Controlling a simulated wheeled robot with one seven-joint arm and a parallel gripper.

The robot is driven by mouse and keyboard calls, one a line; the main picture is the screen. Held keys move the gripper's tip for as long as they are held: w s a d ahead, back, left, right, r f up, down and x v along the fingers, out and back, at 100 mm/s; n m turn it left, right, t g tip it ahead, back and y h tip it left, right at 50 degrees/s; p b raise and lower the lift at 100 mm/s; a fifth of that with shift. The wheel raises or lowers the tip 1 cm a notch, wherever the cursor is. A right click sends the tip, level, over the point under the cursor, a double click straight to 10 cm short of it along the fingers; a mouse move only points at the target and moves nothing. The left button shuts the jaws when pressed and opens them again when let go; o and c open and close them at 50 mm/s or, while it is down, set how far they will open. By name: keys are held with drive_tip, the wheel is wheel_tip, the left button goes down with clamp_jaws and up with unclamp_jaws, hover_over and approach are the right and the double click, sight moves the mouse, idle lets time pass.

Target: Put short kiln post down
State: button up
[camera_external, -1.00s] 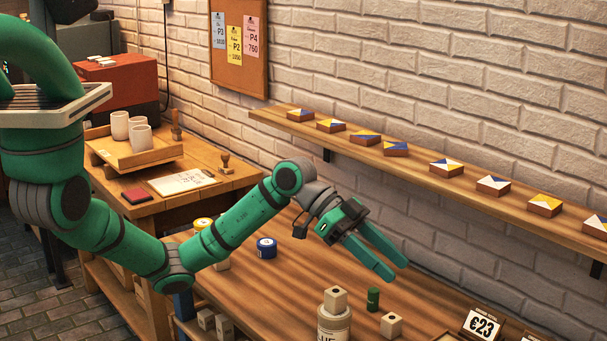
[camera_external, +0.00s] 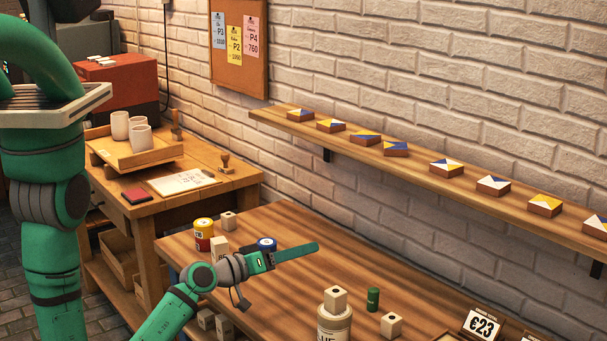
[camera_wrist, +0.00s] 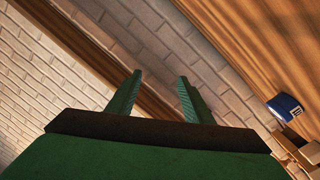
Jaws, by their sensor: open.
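Short beige posts with dark holes show in the external view. One cube post (camera_external: 335,299) sits on top of a white jar (camera_external: 334,325), and another (camera_external: 391,325) stands on the table to its right. A third short post (camera_external: 228,221) stands near the back left, with a taller beige post (camera_external: 219,248) in front of it. I cannot tell which one the task means. My gripper (camera_external: 312,248) is above the table, left of the jar, pointing right. In the wrist view its two fingers (camera_wrist: 158,85) are apart with nothing between them.
A red-and-yellow can (camera_external: 203,235) and a blue pot (camera_external: 267,244) stand near the wrist. A wall shelf (camera_external: 410,175) holds several tiles. The table's middle (camera_external: 350,262) is clear.

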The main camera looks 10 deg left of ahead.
drive_tip(key=a+f+n+t+y, duration=0.1)
drive_tip(key=a+f, duration=0.1)
drive_tip(key=a, duration=0.2)
drive_tip(key=a+f+n+t+y, duration=0.1)
drive_tip(key=a+f+y, duration=0.1)
drive_tip(key=a, duration=0.2)
drive_tip(key=s+a+f+n+t+y, duration=0.1)
drive_tip(key=a+f, duration=0.1)
drive_tip(key=a, duration=0.2)
drive_tip(key=shift+f+n+y, duration=0.15)
drive_tip(key=shift+n+y, duration=0.15)
drive_tip(key=s+a+f+y, duration=0.1)
drive_tip(key=s+a+y, duration=0.3)
drive_tip(key=s+a, duration=0.5)
drive_tip(key=s+a+t+y, duration=0.1)
drive_tip(key=s+a+y, duration=0.4)
drive_tip(key=s+a, duration=0.5)
drive_tip(key=a, duration=0.8)
drive_tip(key=shift+f, duration=0.4)
